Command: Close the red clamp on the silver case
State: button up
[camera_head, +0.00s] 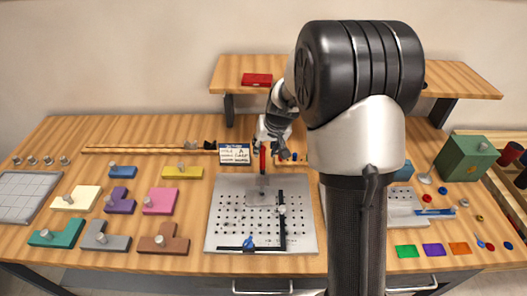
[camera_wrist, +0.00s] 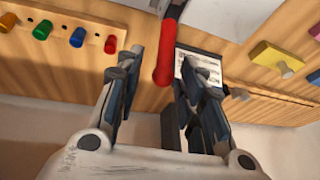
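The red clamp handle (camera_head: 263,160) stands upright at the back of the silver perforated plate (camera_head: 226,225), in the middle of the table. In the wrist view the red handle (camera_wrist: 170,50) comes down from the top, and its rounded tip lies between my two fingers. My gripper (camera_wrist: 158,66) is open, with a visible gap on each side of the handle. In the head view my gripper (camera_head: 273,138) is just above and behind the handle, partly hidden by my arm. I cannot tell a separate silver case from the plate; the clamp's base is hard to make out.
A small sign (camera_head: 234,153) stands just left of the handle. Black rails and a blue clamp (camera_head: 249,242) sit on the plate. Coloured blocks with knobs lie to the left; a green box (camera_head: 465,158) stands right. A raised shelf (camera_head: 225,75) is behind.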

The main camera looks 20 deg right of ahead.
jog(key=v, duration=0.8)
jog(key=shift+c, duration=0.4)
